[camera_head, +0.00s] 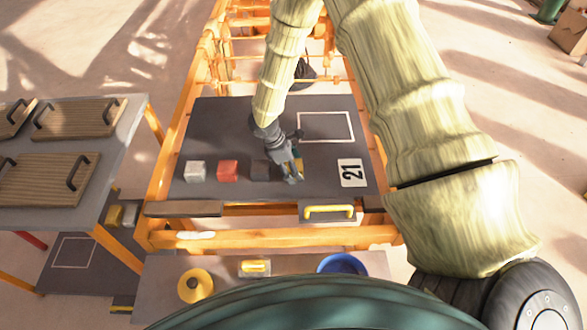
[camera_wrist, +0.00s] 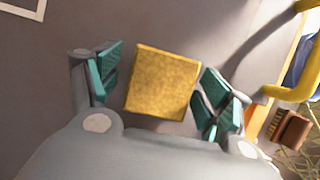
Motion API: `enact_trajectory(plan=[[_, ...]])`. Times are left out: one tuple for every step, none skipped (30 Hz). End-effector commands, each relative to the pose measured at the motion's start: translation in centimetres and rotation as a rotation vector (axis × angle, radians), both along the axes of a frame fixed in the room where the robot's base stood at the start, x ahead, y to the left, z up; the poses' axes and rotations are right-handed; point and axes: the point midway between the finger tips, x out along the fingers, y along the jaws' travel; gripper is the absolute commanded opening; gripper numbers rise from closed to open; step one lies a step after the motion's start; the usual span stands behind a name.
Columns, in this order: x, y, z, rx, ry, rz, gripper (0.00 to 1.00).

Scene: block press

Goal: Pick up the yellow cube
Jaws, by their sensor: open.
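The yellow cube (camera_wrist: 162,82) sits on the dark tabletop between the two teal-padded fingers of my gripper (camera_wrist: 160,88) in the wrist view. The cube looks slightly turned relative to the fingers. In the head view my gripper (camera_head: 292,168) is low over the right end of the row of cubes and hides most of the yellow cube.
A white cube (camera_head: 195,171), a red cube (camera_head: 228,171) and a dark grey cube (camera_head: 260,171) stand in a row to the left. A yellow drawer handle (camera_head: 330,211) is at the front edge.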

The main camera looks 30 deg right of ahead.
Motion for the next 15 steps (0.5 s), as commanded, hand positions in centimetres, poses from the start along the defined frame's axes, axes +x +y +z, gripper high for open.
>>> enact_trajectory(plan=[[0.01,-0.01,-0.02,0.000,0.000,0.000,0.79],[0.00,-0.01,-0.03,0.000,0.000,0.000,0.79],[0.01,-0.01,-0.02,0.000,0.000,0.000,0.79],[0.00,-0.01,-0.02,0.000,0.000,0.000,0.79],[0.00,-0.01,-0.02,0.000,0.000,0.000,0.79],[0.00,-0.01,-0.02,0.000,0.000,0.000,0.73],[0.00,-0.01,-0.02,0.000,0.000,0.000,0.68],[0.00,-0.01,-0.02,0.000,0.000,0.000,0.62],[0.00,0.00,-0.02,0.000,0.000,0.000,0.55],[0.00,0.00,-0.01,0.000,0.000,0.000,0.49],[0.00,0.00,-0.01,0.000,0.000,0.000,0.44],[0.00,0.00,-0.01,0.000,0.000,0.000,0.37],[0.00,0.00,-0.01,0.000,0.000,0.000,0.31],[0.00,0.00,-0.01,0.000,0.000,0.000,0.26],[0.00,0.00,-0.01,0.000,0.000,0.000,0.18]])
